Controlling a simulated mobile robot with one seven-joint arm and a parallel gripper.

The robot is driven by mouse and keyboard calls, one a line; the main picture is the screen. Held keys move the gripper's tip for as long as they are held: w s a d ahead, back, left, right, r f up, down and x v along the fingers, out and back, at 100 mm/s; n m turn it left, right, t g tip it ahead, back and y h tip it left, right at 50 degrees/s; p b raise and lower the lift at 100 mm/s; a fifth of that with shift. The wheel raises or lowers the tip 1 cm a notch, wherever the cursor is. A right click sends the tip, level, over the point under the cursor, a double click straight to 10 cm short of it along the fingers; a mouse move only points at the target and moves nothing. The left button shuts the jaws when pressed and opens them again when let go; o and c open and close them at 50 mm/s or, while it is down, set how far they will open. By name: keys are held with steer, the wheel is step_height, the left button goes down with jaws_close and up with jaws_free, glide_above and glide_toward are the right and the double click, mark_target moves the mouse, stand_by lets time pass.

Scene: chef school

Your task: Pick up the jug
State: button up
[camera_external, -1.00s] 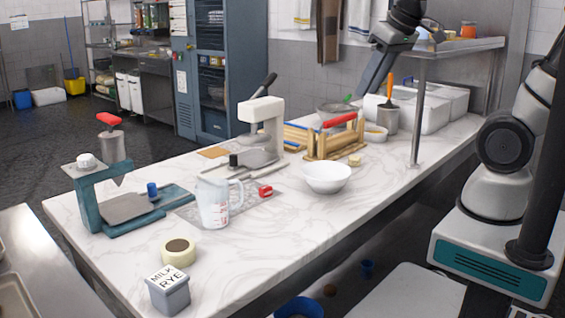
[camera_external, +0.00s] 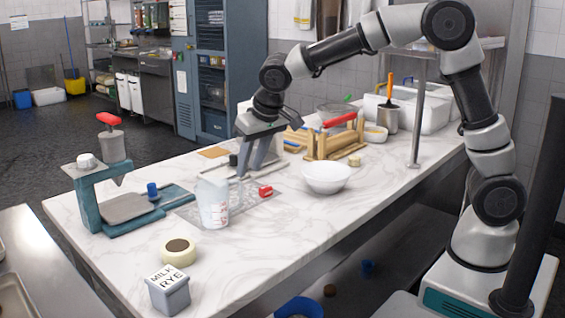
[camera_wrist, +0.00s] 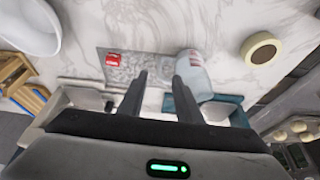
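The jug (camera_external: 212,204) is a clear measuring jug with red markings. It stands upright on the marble counter, left of my gripper in the external view. My gripper (camera_external: 249,175) is open and points down, with its fingers apart and nothing seen between them. In the wrist view, the jug (camera_wrist: 197,80) is just right of my gripper (camera_wrist: 160,77), partly hidden behind the right finger. Its handle is not clearly visible in either view. I cannot tell whether the finger touches the jug.
A patterned board (camera_external: 244,205) lies beside the jug, with a red block (camera_external: 265,191) on it. A teal press (camera_external: 92,200) stands left, a white bowl (camera_external: 326,178) right. A tape roll (camera_external: 179,250) and a labelled grey box (camera_external: 168,289) are in front. The counter's front middle is clear.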

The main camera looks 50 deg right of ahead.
mark_target(242, 191)
steer(key=b+x, duration=0.1)
steer(key=x, duration=0.9)
steer(key=shift+w+f, duration=0.1)
steer(key=shift+f, duration=0.05)
jaws_close()
